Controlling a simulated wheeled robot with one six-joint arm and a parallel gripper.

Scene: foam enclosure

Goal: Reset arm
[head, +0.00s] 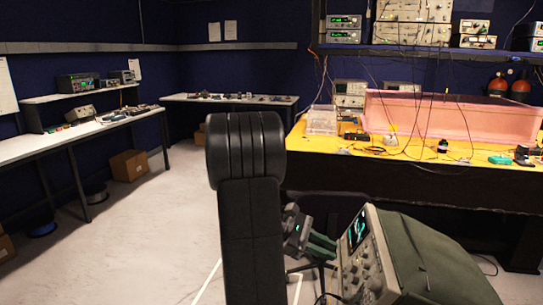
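My black arm rises in the middle of the head view, with a thick ribbed joint at its top. My gripper (323,247) shows low in the view, just right of the arm link, partly hidden behind it. Its two green fingers point right and look apart, with nothing seen between them. The oscilloscope (372,258), with a screen, knobs and a green-grey case, is close to the right of the fingers. I cannot tell whether they touch it.
A yellow-topped bench (365,176) at right holds a pink transparent tank (455,118) and cables. A white bench (75,139) runs along the left, with a cardboard box (128,165) by it. Another bench (230,100) stands at the back. Pale floor (150,235) at left is clear.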

